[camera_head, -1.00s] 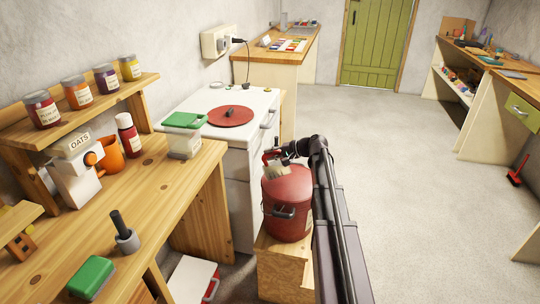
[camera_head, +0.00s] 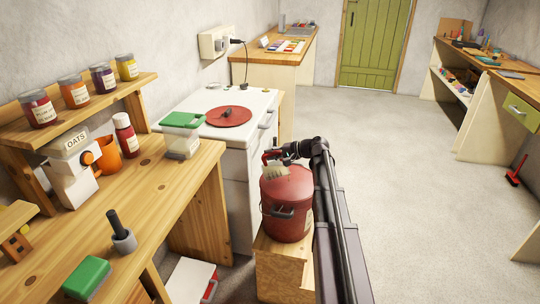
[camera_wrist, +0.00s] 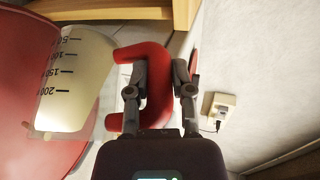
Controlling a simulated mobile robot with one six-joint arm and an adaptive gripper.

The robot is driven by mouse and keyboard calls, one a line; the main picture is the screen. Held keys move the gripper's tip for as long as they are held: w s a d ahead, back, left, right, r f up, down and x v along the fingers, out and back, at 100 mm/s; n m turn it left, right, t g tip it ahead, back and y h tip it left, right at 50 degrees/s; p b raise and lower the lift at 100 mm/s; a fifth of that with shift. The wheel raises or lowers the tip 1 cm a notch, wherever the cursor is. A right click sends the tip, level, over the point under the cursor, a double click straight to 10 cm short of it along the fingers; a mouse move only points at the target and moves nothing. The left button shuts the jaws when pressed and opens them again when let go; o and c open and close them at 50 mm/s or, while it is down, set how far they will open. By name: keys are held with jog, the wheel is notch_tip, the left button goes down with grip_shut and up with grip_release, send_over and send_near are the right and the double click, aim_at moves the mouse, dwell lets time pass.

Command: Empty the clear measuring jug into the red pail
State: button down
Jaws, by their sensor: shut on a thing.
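My gripper (camera_wrist: 158,85) is shut on the red handle (camera_wrist: 150,58) of the clear measuring jug (camera_wrist: 88,48). The jug has black volume marks and looks pale cream inside; I cannot tell how much it holds. In the head view the jug (camera_head: 275,172) is tilted at the top of the red pail (camera_head: 290,205), with my gripper (camera_head: 272,156) at its handle. The pail stands on a wooden block and has a dark side grip. In the wrist view the pail (camera_wrist: 30,125) fills the left side, beside the jug. The pail's inside cannot be made out.
A white stove (camera_head: 240,105) stands just behind and left of the pail. A wooden workbench (camera_head: 165,180) on the left holds a green-lidded container (camera_head: 182,140), an orange mug (camera_head: 108,153) and other items. The floor to the right is open.

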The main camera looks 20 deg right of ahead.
jog(key=shift+s+d+f+m+t+y+b, duration=0.15)
jog(key=shift+d+y+b, duration=0.25)
jog(key=shift+b, duration=0.45)
jog(key=shift+s+d+f+m+t+y+b, duration=0.2)
jog(key=shift+d+y+b, duration=0.25)
jog(key=shift+b, duration=0.4)
jog(key=shift+w+d+f+m+t+y+b, duration=0.1)
jog(key=shift+d+t+y+b, duration=0.25)
jog(key=shift+b, duration=0.5)
dwell(1.9)
jog(key=shift+a+r+p, duration=0.1)
jog(key=shift+r+p, duration=0.1)
jog(key=shift+p, duration=0.2)
jog(key=shift+a+r+h+p, duration=0.2)
jog(key=shift+a+h+p, duration=0.1)
jog(key=shift+p, duration=0.25)
jog(key=shift+w+a+r+n+g+h+p, duration=0.15)
jog(key=shift+a+n+g+h+p, duration=0.2)
jog(key=shift+p, duration=0.4)
jog(key=shift+a, duration=0.1)
jog(key=shift+f+g, duration=0.2)
jog(key=shift+g, duration=0.05)
jog(key=shift+a+r+h+p, duration=0.15)
jog(key=shift+h+p, duration=0.1)
jog(key=shift+p, duration=0.2)
